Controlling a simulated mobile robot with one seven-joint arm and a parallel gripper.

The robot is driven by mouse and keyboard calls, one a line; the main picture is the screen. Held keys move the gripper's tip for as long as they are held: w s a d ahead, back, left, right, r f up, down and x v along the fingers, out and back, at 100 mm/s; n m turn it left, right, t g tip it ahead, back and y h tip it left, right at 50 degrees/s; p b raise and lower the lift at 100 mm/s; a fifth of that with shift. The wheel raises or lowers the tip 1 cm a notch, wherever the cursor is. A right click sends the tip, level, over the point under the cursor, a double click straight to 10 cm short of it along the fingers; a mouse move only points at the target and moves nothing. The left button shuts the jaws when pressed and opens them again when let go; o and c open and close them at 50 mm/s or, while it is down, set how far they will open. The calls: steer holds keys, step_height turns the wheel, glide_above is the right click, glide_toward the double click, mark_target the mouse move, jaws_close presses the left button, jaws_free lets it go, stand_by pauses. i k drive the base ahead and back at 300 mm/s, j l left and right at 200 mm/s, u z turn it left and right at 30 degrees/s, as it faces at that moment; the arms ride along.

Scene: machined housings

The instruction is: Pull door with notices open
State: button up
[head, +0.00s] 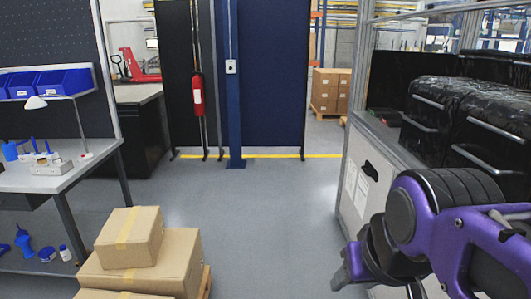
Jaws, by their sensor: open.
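The door with notices (378,192) is a pale panel low on the right side of the view, on the front of a metal-framed cabinet. Two white sheets (357,190) are stuck on it, and a dark slot-like opening (370,171) shows near its upper part. The door looks closed, seen at a steep angle. My gripper (352,270) is at the bottom right, in front of the lower part of the door. It is open and holds nothing that I can see. My purple and black arm hides the door's right and lower parts.
Stacked cardboard boxes (150,255) stand at the lower left beside a workbench (60,172). Black cases with handles (490,115) sit on top of the cabinet. The grey floor (265,215) in the middle is clear, back to a blue post (234,100) and dark panels.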

mark_target(367, 174)
steer(key=i+j+z, duration=0.1)
steer(key=i, duration=1.05)
steer(key=i+j+z, duration=0.15)
steer(key=i+z, duration=0.3)
steer(key=i+j+z, duration=0.35)
steer(key=i+z, duration=0.15)
steer(key=i+j+z, duration=0.45)
